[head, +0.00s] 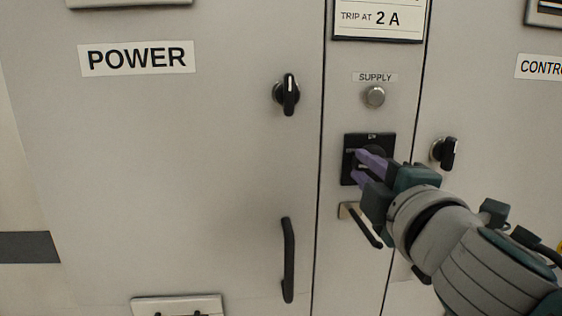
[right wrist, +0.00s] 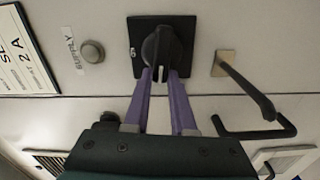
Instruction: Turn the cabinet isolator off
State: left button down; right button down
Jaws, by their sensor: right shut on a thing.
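The isolator is a black square plate (head: 386,142) with a black rotary knob on the narrow middle panel, below the SUPPLY lamp. My right gripper (head: 360,164) is at it, its purple fingers partly covering plate and knob. In the right wrist view my fingers (right wrist: 163,78) stand on either side of the knob (right wrist: 165,45) and are shut on its handle. The knob's white pointer end lies between the fingertips, towards the plate's left side as the head view has it. Small marks sit at the plate's top and left edges, too small to read surely. My left gripper is out of view.
Similar black knobs sit on the POWER door (head: 287,93) and the right door (head: 445,152). A grey SUPPLY button or lamp (head: 375,96) is above the isolator. A bar handle (head: 348,210) sits just below it. A black door handle (head: 288,260) stands lower left.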

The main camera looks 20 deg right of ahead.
jog(key=shift+f+n, duration=0.15)
jog(key=shift+n, duration=0.35)
jog(key=c, duration=0.7)
grip_release()
jog(key=shift+c, duration=0.2)
jog(key=shift+s, duration=0.1)
jog(key=b+v, duration=0.2)
jog(key=v, duration=0.7)
jog(key=shift+s+a, duration=0.15)
jog(key=shift+s, duration=0.2)
